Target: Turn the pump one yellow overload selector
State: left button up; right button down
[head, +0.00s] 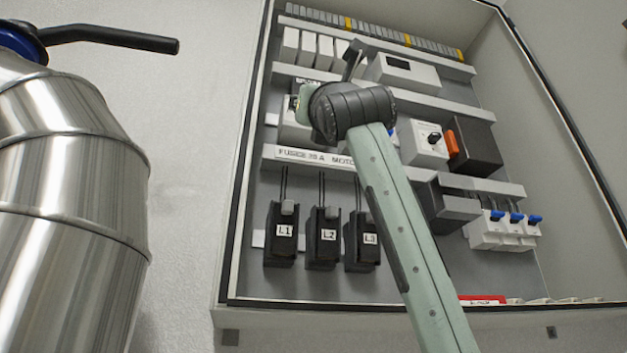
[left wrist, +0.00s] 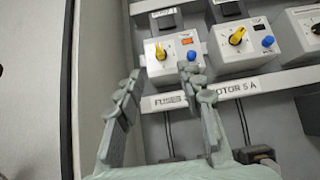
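In the left wrist view, a pale control unit with a yellow selector (left wrist: 160,51) is at upper centre, beside an orange indicator and a blue button (left wrist: 191,55). A second unit to its right has another yellow selector (left wrist: 237,35) and a blue button (left wrist: 267,41). I cannot read which unit is pump one. My left gripper (left wrist: 160,82) is open and empty, its fingertips below and either side of the first selector, apparently apart from it. In the head view my arm's dark wrist joint hides most of the gripper and these units. My right gripper is not in view.
The open cabinet (head: 232,215) has side walls and a frame around the panel. Fuse holders L1 (head: 282,235), L2 (head: 323,240) and L3 (head: 362,242) hang below. A black-knob unit (head: 424,143) and blue-switch breakers (head: 502,228) are right. A steel tank (head: 70,180) stands left.

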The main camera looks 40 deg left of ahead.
pick_arm(q)
jog(key=shift+s+d+f, duration=0.2)
jog(key=shift+f, duration=0.05)
jog(key=shift+c, duration=0.5)
